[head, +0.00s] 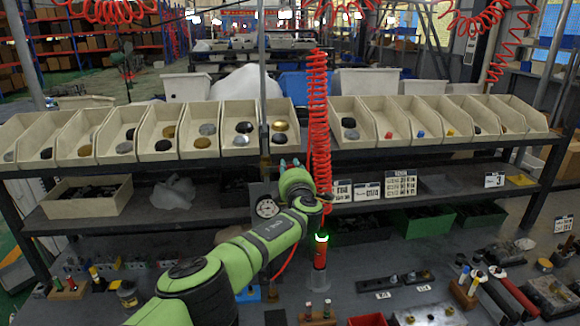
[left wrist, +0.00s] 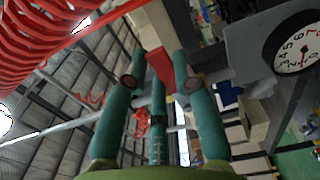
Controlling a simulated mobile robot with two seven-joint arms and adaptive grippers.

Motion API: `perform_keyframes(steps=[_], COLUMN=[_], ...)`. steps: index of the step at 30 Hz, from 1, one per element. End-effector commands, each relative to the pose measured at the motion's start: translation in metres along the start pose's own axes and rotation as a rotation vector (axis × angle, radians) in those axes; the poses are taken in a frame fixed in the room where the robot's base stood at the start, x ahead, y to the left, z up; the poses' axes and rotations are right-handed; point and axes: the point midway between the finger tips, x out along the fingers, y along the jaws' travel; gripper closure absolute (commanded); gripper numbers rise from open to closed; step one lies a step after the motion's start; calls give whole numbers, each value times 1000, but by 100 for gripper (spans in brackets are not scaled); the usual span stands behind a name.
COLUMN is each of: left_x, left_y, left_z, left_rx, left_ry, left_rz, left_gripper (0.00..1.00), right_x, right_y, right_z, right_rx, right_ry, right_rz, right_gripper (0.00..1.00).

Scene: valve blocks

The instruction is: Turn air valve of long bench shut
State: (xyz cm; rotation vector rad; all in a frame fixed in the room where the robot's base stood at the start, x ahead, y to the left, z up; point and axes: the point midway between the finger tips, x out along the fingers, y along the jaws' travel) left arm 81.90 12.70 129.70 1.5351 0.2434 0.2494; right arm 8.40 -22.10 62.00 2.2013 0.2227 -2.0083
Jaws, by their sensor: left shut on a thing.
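My left gripper (head: 290,164) is raised in front of the long bench (head: 385,152), beside a vertical grey pipe (head: 262,85). Its teal fingers are shut on a flat red piece, which looks like the air valve's handle (left wrist: 161,67), between the fingertips in the left wrist view. In the head view the gripper and arm hide the valve, so I cannot tell its angle to the pipe. A round white gauge (head: 267,207) is just below the gripper; it also shows in the left wrist view (left wrist: 297,48). My right gripper is not in view.
A red coiled hose (head: 318,120) hangs just right of the gripper, with a red tool (head: 320,252) at its lower end. A row of beige bins (head: 205,130) lines the upper shelf. Small tools and blocks (head: 470,285) crowd the front worktop.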

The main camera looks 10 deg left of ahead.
Motion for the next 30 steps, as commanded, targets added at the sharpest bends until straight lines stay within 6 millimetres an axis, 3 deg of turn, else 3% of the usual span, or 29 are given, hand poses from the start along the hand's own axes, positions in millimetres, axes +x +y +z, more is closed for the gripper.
perform_keyframes(steps=[17,18,20,30], left_x=[0,0,0,0], left_y=[-1,-1,-1,-1], left_z=[1,1,1,0], left_rx=[41,41,41,35], left_ry=[-4,-4,-3,-2], left_rz=[3,3,3,2], left_gripper=[100,69,48,48], right_x=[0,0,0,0], right_y=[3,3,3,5], right_z=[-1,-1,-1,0], right_rx=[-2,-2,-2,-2], right_ry=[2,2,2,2], right_rz=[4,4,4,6], right_gripper=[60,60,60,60])
